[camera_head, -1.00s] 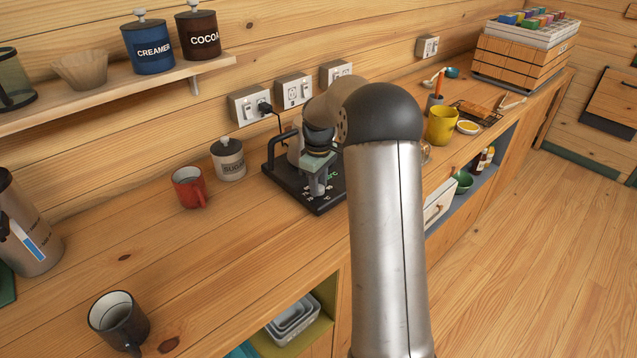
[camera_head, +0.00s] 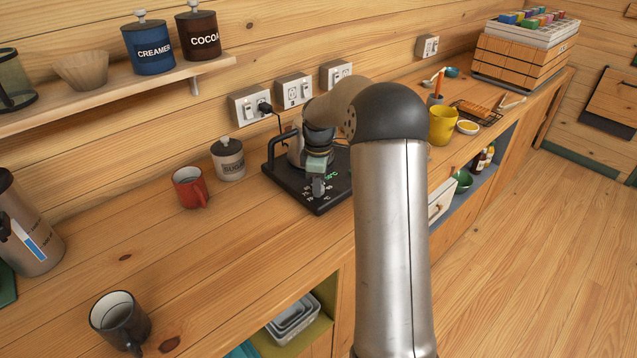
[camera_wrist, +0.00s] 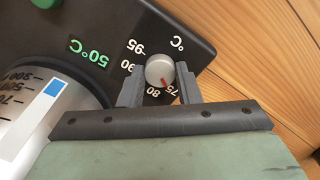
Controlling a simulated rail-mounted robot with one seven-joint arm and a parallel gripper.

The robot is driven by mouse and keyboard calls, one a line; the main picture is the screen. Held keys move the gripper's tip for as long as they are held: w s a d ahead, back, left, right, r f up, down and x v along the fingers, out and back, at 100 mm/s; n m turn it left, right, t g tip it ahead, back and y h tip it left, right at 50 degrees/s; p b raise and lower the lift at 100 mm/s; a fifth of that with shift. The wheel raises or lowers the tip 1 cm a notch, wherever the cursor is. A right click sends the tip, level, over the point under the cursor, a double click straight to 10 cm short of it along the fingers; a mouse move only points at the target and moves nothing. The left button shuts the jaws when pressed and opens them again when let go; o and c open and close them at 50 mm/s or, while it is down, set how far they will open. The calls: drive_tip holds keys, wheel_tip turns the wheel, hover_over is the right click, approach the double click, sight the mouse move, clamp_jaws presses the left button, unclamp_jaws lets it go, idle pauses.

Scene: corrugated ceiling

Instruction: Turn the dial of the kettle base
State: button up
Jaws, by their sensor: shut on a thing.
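The black kettle base (camera_head: 287,185) sits on the wooden counter and is plugged into the wall outlet. Its round grey dial (camera_wrist: 160,70) with a red mark shows in the wrist view, among white temperature numbers. The red mark points toward the 75–80 side. A green 50°C readout (camera_wrist: 89,53) is lit on the base. My gripper (camera_wrist: 160,88) is shut on the dial, one finger on each side of it. It also shows above the base's front in the head view (camera_head: 318,188). The kettle (camera_wrist: 50,110) with its level scale stands on the base, partly hidden by my arm.
A red mug (camera_head: 188,187) and a sugar jar (camera_head: 229,160) stand left of the base. A dark mug (camera_head: 118,322) is near the front edge. A yellow mug (camera_head: 442,125) stands to the right. The counter between the mugs is clear.

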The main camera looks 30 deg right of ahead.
drive_tip(key=o, duration=1)
drive_tip(key=shift+c, duration=0.2)
wheel_tip(320, 180, up, 18)
drive_tip(key=shift+f+b, duration=0.25)
drive_tip(key=shift+b, duration=0.2)
